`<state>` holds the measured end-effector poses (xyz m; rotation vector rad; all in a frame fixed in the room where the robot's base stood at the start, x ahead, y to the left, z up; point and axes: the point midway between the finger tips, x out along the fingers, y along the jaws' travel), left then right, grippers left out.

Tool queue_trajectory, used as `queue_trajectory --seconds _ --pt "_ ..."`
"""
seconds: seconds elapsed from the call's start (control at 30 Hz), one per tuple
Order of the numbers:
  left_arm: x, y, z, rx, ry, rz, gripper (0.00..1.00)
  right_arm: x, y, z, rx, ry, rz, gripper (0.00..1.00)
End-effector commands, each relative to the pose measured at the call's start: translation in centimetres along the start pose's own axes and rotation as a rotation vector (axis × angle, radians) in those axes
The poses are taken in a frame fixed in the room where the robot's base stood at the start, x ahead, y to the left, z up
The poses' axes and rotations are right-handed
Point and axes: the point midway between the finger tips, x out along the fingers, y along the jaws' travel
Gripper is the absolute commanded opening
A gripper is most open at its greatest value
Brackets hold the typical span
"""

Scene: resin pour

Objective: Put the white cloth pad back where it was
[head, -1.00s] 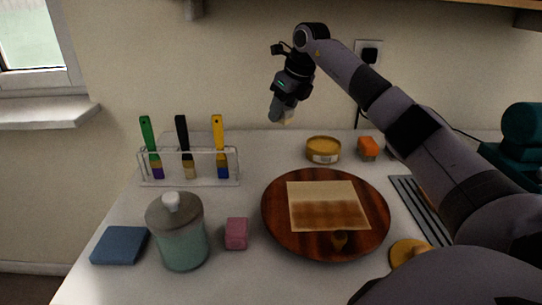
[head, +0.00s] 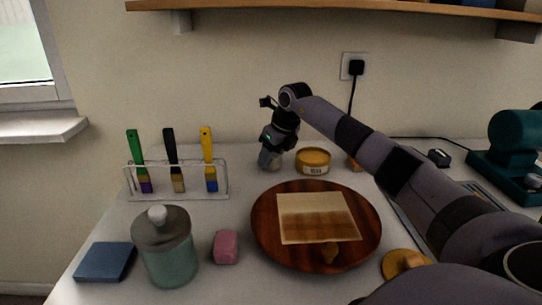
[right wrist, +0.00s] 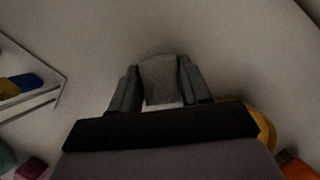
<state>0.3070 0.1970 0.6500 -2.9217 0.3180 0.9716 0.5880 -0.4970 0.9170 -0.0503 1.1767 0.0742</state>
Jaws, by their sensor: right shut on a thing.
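My right gripper (head: 270,160) is low over the back of the table, just left of a yellow tin, pointing down. In the right wrist view its two fingers (right wrist: 160,88) are shut on a pale grey-white pad (right wrist: 159,78), which I take to be the white cloth pad. The pad lies between the fingers, over the bare tabletop. In the head view I cannot make the pad out clearly, nor whether it touches the table. My left gripper is not in view.
The yellow tin (head: 312,161) is close to the right of the gripper. A brush rack (head: 177,196) stands left. A round wooden board (head: 268,248) with a sheet on it, a lidded jar (head: 168,262) and a pink block (head: 226,247) are nearer.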

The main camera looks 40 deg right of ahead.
Motion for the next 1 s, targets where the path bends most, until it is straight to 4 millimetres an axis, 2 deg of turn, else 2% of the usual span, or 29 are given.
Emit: queue_trajectory --seconds 0.27,0.3,0.33,0.37,0.73,0.87,1.0 --pt "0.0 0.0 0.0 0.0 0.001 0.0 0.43 0.3 0.0 -0.1 -0.001 0.0 0.0 0.22" --pt "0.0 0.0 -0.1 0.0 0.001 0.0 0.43 0.2 0.0 -0.1 -0.001 0.0 0.0 0.59" --pt "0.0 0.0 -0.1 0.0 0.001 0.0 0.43 0.2 0.0 -0.1 -0.001 0.0 0.0 0.69" --pt "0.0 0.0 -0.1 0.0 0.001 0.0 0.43 0.2 0.0 -0.1 -0.001 0.0 0.0 0.72" --pt "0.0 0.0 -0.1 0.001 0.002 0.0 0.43 -0.4 0.0 0.1 0.0 -0.002 0.0 0.72" --pt "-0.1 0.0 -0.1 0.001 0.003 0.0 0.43 -2.4 -0.1 0.2 -0.001 -0.005 -0.001 0.72" --pt "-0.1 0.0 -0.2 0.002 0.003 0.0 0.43 -5.5 -0.1 0.2 -0.002 -0.006 -0.002 0.72"
